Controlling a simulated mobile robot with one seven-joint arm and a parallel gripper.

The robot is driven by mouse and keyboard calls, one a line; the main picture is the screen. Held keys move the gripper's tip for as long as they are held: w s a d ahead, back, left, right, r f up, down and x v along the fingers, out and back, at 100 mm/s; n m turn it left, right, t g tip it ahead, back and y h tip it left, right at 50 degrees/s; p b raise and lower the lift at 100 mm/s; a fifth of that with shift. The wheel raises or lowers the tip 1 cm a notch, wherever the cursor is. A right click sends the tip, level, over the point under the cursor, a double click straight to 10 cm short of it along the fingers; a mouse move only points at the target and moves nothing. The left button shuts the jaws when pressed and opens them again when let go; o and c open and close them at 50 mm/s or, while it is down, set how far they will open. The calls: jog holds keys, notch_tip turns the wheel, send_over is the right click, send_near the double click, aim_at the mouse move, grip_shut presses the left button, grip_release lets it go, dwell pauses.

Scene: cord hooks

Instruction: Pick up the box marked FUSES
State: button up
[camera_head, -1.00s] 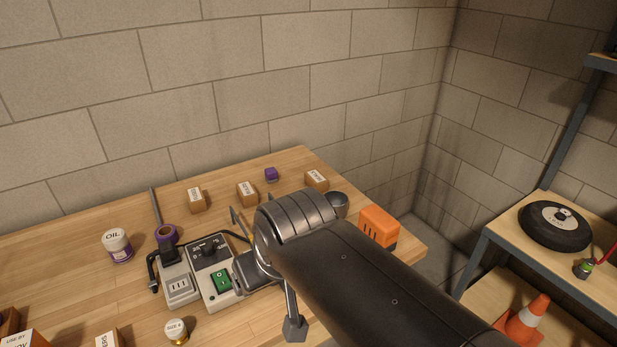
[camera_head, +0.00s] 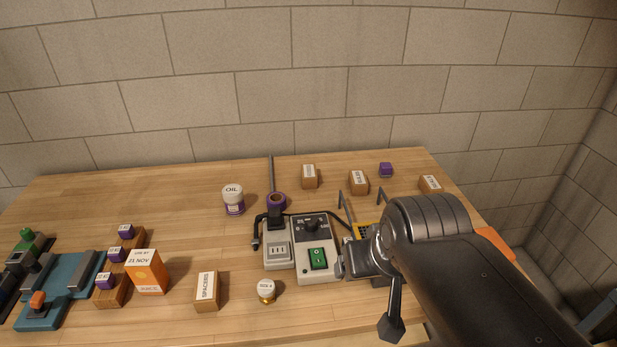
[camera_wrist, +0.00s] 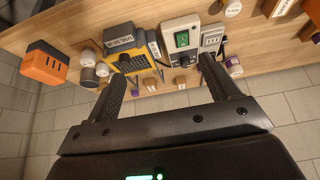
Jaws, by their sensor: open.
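Three small brown boxes with white labels stand along the back of the bench in the head view: a left box (camera_head: 309,177), a middle box (camera_head: 358,183) and a right box (camera_head: 430,184). Their lettering is too small for me to tell which, if any, reads FUSES. My gripper (camera_wrist: 160,72) is open and empty in the wrist view, its fingers apart above the bench.
A SPACERS box (camera_head: 207,291), an orange carton (camera_head: 147,272), an OIL jar (camera_head: 233,200) and a purple roll (camera_head: 276,201) stand farther left. The bench's back left is clear.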

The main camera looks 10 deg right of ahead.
jog(key=shift+c, duration=0.8)
jog(key=w+r, duration=0.4)
jog(key=w, duration=0.7)
jog(key=g, duration=0.1)
send_over(309, 173)
jog(key=s, duration=0.4)
notch_tip(309, 173, down, 15)
jog(key=shift+m, duration=0.3)
jog(key=x, duration=0.6)
jog(key=shift+w+f, duration=0.1)
jog(key=shift+w, duration=0.05)
jog(key=x, duration=0.5)
jog(key=shift+s+f, duration=0.2)
jog(key=shift+s, duration=0.05)
